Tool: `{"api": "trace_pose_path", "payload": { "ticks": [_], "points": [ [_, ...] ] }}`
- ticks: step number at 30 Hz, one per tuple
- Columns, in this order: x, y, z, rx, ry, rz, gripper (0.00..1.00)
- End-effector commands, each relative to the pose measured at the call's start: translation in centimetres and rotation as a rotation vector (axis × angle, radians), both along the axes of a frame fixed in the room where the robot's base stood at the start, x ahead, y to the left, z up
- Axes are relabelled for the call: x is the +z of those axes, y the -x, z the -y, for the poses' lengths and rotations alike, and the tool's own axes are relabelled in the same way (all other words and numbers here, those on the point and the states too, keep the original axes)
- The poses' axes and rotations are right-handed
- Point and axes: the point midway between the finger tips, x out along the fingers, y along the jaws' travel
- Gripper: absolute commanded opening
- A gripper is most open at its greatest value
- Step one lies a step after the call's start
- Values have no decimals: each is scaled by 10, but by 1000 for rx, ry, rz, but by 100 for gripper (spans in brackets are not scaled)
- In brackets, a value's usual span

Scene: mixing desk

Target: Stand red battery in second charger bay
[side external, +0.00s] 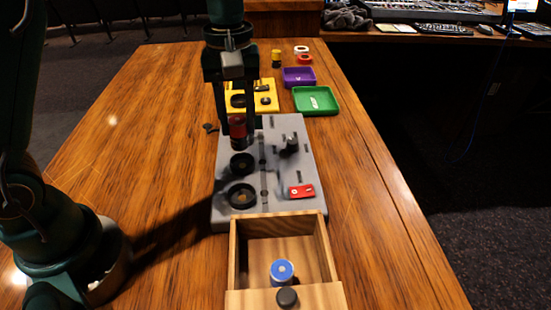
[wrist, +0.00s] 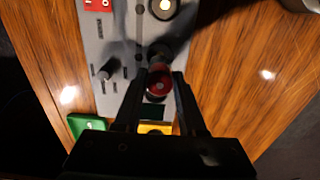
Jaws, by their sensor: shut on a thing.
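The red battery (side external: 237,124) is upright between the fingers of my gripper (side external: 236,128), which is shut on it. In the wrist view the battery's red top (wrist: 160,80) shows between the fingertips (wrist: 161,77). The grey charger panel (side external: 285,205) lies below. Two round black bays (side external: 242,163) and (side external: 242,195) show in front of the battery. The battery is over the panel's far left part; its lower end is dark, and I cannot tell whether it touches or sits in anything there.
The panel carries a black knob (side external: 289,144) and a red switch block (side external: 301,191). An open wooden drawer (side external: 322,240) at the front holds a blue-topped cylinder (side external: 282,271). Yellow (side external: 268,84), purple (side external: 299,76) and green (side external: 327,99) trays stand behind. The table's right side is clear.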

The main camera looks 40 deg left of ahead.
Motion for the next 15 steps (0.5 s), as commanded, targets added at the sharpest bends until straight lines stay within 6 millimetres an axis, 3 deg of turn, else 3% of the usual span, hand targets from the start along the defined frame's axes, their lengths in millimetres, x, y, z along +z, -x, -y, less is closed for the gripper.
{"api": "trace_pose_path", "payload": {
  "ticks": [7,15],
  "points": [
    [-25,1,0,-1,0,-3,0],
    [-36,0,0,-1,1,1,0]
  ]
}}
